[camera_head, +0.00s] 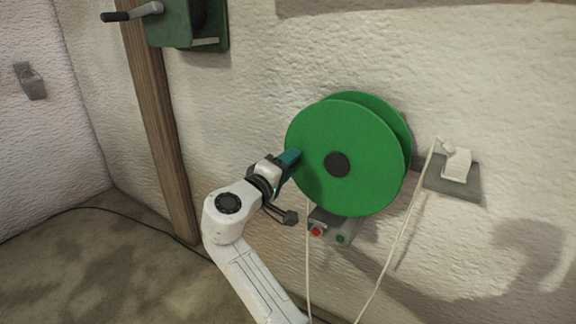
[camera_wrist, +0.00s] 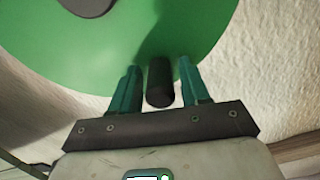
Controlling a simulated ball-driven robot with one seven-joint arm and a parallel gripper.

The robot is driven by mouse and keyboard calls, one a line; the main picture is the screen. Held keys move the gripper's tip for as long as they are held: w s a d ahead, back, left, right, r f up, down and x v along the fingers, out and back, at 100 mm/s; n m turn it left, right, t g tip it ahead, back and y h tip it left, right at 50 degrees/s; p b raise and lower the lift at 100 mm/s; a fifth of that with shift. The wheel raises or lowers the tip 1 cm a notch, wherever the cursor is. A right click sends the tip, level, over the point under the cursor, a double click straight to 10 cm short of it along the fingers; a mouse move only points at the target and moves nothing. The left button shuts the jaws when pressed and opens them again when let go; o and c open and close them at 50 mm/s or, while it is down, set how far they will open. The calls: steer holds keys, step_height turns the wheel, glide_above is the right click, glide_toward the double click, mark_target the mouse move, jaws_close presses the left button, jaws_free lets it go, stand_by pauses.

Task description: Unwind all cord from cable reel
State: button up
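The cable reel (camera_head: 345,150) is a green two-disc drum with a dark hub on the wall. The white cord (camera_head: 308,255) hangs from beneath it; a white cord also runs from the wall plug down out of view. Any cord between the discs is hidden. My gripper (camera_head: 291,158) is at the reel's left edge. In the wrist view my gripper's teal fingers (camera_wrist: 159,67) stand on either side of a dark round handle (camera_wrist: 160,84) at the green disc (camera_wrist: 140,30). Narrow gaps show beside the handle, so the fingers look open around it.
A grey box (camera_head: 333,227) with a red and a green button sits below the reel. A white plug (camera_head: 457,165) is on a grey plate (camera_head: 437,185) to the right. A green crank device (camera_head: 185,22) and a wooden post (camera_head: 160,125) are at left.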

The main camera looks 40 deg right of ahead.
steer(key=shift+o, duration=0.5)
steer(key=p+v, duration=0.2)
steer(key=v, duration=0.8)
steer(key=shift+a+p, duration=0.35)
steer(key=shift+p, duration=0.05)
steer(key=shift+s, duration=0.2)
